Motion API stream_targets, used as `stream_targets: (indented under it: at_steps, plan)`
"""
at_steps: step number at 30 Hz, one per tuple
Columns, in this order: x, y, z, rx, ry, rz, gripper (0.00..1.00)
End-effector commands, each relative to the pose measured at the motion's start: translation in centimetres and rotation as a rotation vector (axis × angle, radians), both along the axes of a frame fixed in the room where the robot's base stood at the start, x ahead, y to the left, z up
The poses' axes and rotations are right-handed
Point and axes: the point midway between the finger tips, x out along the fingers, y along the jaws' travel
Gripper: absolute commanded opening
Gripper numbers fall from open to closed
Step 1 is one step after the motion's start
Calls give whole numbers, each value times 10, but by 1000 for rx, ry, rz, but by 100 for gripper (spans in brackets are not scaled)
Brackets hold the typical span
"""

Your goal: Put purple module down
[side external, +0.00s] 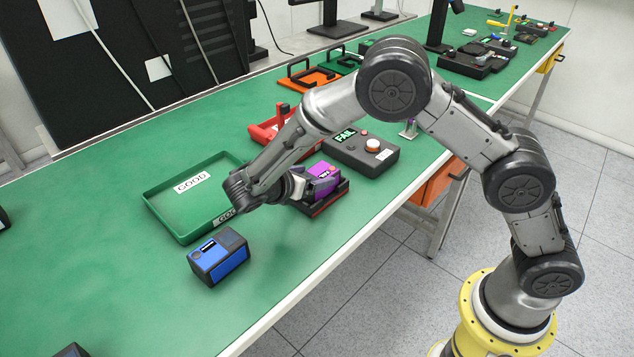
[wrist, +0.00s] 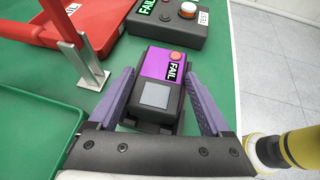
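In the wrist view the module (wrist: 168,66) lies between the two purple fingers of my gripper (wrist: 161,72). The fingers flank its left and right sides; whether both touch it is not clear. In the side external view my gripper (side external: 299,184) is low at the module's left, and its fingers partly hide it.
A green tray (side external: 160,212) marked "GOOD" is at left, with a blue module (side external: 219,257) in front. A red tray (side external: 262,134) and a black tester (side external: 360,153) showing "FAIL" stand behind. A metal bracket (wrist: 82,62) rises near the left finger. The front-left table is mostly clear.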

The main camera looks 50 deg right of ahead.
Motion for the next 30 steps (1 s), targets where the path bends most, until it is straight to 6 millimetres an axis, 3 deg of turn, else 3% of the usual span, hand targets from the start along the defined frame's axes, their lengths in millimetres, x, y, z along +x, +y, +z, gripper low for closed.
stream_targets:
  at_steps: [1,6,9,20,25,30]
  plan:
    - [-1,0,0,0,1,0,46]
    - [-1,0,0,-1,3,-1,15]
    - [-1,0,0,-1,2,-1,2]
    - [0,0,11,-2,1,-1,2]
    - [-3,0,36,-1,1,0,0]
    - [-32,-3,71,1,-2,0,0]
